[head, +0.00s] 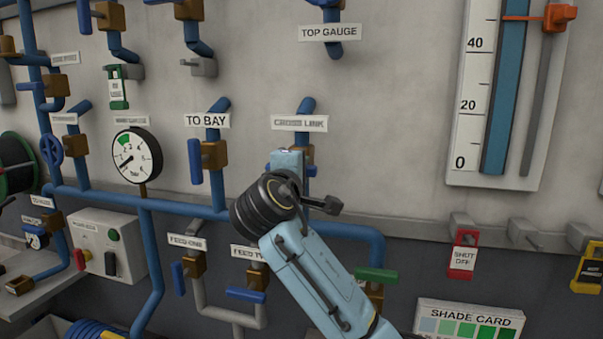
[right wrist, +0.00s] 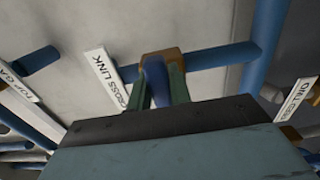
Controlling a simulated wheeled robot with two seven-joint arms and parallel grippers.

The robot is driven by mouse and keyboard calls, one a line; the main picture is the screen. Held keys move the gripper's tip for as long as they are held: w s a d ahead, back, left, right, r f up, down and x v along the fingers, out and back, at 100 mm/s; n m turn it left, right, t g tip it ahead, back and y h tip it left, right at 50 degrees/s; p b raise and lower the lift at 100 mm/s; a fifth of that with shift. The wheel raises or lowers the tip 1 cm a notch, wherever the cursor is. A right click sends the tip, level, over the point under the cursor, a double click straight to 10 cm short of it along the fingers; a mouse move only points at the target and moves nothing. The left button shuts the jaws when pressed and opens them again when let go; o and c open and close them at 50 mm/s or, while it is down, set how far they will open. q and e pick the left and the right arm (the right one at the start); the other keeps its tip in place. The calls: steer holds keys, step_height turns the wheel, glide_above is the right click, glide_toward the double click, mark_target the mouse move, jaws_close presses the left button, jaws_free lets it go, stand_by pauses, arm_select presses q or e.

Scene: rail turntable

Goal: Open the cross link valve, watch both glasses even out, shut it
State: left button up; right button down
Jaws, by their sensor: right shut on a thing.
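The cross link valve has a brown body (head: 308,154) on a blue pipe under the CROSS LINK label (head: 299,123) in the head view. My right gripper (head: 287,163) covers most of it there. In the right wrist view, the gripper's green fingers (right wrist: 158,92) are closed on the valve's blue handle (right wrist: 155,78), in front of the brown body (right wrist: 162,56). I cannot tell the handle's angle to the pipe. One glass (head: 503,85) shows at the right, filled blue up past 40; its top is cut off. The other glass and my left gripper are not in view.
The TO BAY valve (head: 212,153) stands just left of my gripper. A pressure gauge (head: 138,157) is further left. The FEED valves (head: 193,264) and a green-handled valve (head: 376,276) sit below. A shade card (head: 469,319) is at the lower right. Bare wall lies between the valve and the glass.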

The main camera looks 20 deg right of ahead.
steer(key=shift+f, duration=0.1)
stand_by(0.4)
steer(key=c, duration=1.3)
jaws_free()
steer(key=shift+s, duration=0.1)
steer(key=b+v, duration=0.3)
steer(key=v, duration=1)
steer(key=shift+s+a, duration=0.1)
steer(key=shift+a, duration=0.05)
